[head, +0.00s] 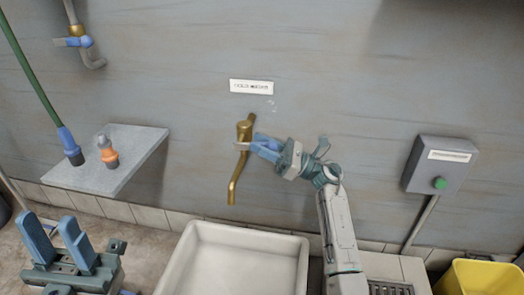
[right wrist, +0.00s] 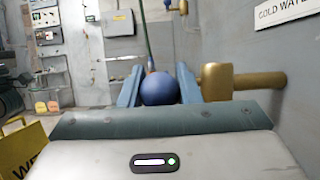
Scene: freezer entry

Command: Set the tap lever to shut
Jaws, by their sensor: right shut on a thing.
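The brass tap (head: 243,131) is on the grey wall below a white sign, its spout (head: 233,188) hanging down over the basin. My right gripper (head: 262,146) reaches in from the right, in front of the tap body. In the right wrist view, a round blue knob (right wrist: 160,88), which looks like the end of the tap lever, sits between the fingers of my right gripper (right wrist: 158,90), with the brass tap (right wrist: 240,82) just to the right. The fingers mostly hide the lever in the head view. My left gripper (head: 57,241) is open and empty at the lower left.
A white basin (head: 190,236) stands below the tap. A shelf (head: 140,155) at left holds an orange-and-grey bottle (head: 108,152) and a green hose's blue nozzle (head: 69,147). A grey box with a green button (head: 440,165) and a yellow bin (head: 475,280) are at right.

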